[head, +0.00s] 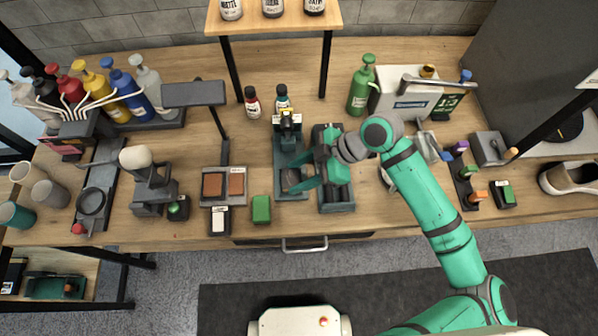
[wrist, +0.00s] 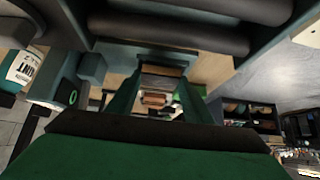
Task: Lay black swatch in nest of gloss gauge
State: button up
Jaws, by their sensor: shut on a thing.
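The gloss gauge, as I take it, is the dark teal device (head: 289,150) near the middle of the table, with a flat bed toward the front edge. My gripper (head: 287,177) reaches in from the right, its two green fingers over that bed. In the wrist view my gripper (wrist: 162,78) is shut on a small dark grey piece (wrist: 162,82) between the fingertips, which I take to be the black swatch. In the head view the fingers partly hide it and the nest. I cannot tell whether the piece touches the bed.
A teal device with dark rollers (head: 336,195) stands close to the right, beneath my wrist. To the left are a holder with two brown swatches (head: 213,185) and a green block (head: 261,209). Small bottles (head: 252,102) and a raised shelf (head: 290,24) stand behind.

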jog(key=shift+r, duration=0.3)
dwell(0.4)
jog(key=o, duration=1.2)
jog(key=v, duration=1)
jog(key=shift+d+r, duration=0.3)
